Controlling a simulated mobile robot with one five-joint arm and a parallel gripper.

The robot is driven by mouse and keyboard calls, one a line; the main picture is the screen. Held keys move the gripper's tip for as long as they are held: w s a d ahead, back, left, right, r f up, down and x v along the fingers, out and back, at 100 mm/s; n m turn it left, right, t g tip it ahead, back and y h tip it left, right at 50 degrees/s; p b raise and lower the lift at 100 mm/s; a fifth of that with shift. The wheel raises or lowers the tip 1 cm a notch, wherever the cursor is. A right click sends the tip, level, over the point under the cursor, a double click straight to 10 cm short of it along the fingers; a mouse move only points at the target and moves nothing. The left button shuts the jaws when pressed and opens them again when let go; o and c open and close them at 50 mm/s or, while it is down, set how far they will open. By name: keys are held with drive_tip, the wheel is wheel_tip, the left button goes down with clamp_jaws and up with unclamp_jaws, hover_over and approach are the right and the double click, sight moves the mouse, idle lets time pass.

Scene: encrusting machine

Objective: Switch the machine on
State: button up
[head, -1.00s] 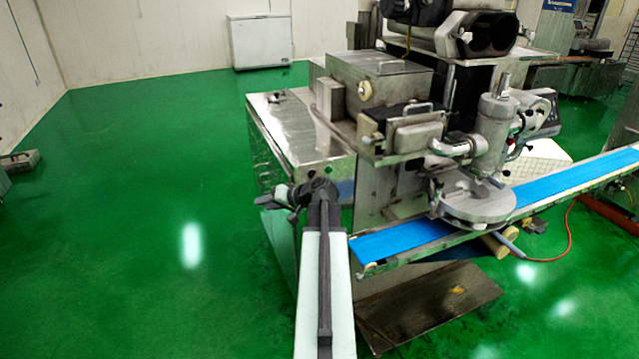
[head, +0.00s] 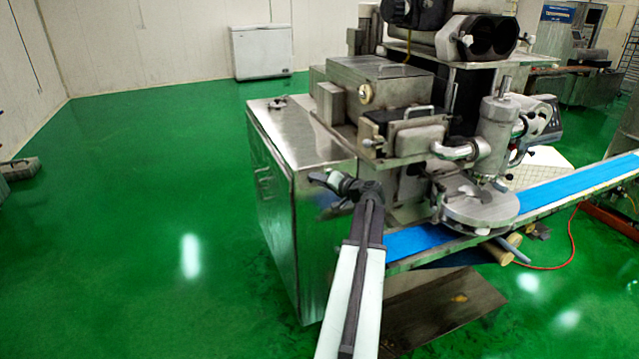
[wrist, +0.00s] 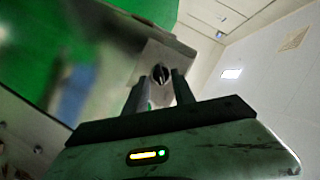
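The encrusting machine (head: 395,85) stands right of centre in the head view, on a steel cabinet (head: 285,190). In the wrist view, a black rotary knob (wrist: 160,73) with a pale mark sits on a bare metal plate (wrist: 150,55). My gripper (wrist: 158,88) has its two fingers apart, with the knob showing in the gap between the tips. I cannot tell whether the fingers touch the knob or how far off it is. In the head view my gripper (head: 318,178) is in front of the cabinet's upper part. I cannot make out the knob there.
A blue conveyor belt (head: 565,189) runs out to the right beneath the machine's round head. A metal plate (head: 440,305) lies low in front. A white chest freezer (head: 261,52) stands by the back wall. The green floor (head: 130,220) at left is mostly clear.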

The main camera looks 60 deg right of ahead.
drive_tip(key=shift+w+d+f, duration=0.1)
drive_tip(key=shift+w+d, duration=0.05)
drive_tip(key=shift+w, duration=0.2)
clamp_jaws()
drive_tip(key=shift+f, duration=0.1)
drive_tip(key=m+t+h+b, duration=0.1)
drive_tip(key=m+t+b, duration=0.1)
drive_tip(key=m+b, duration=0.3)
drive_tip(key=f+m+t+b, duration=0.1)
drive_tip(key=m+b, duration=0.3)
drive_tip(key=m, duration=0.2)
drive_tip(key=m+t+h+b, duration=0.1)
drive_tip(key=m+t+b, duration=0.1)
drive_tip(key=m+b, duration=0.3)
drive_tip(key=shift+f+m+t+h+b, duration=0.3)
drive_tip(key=shift+f+m, duration=0.05)
drive_tip(key=shift+m, duration=0.65)
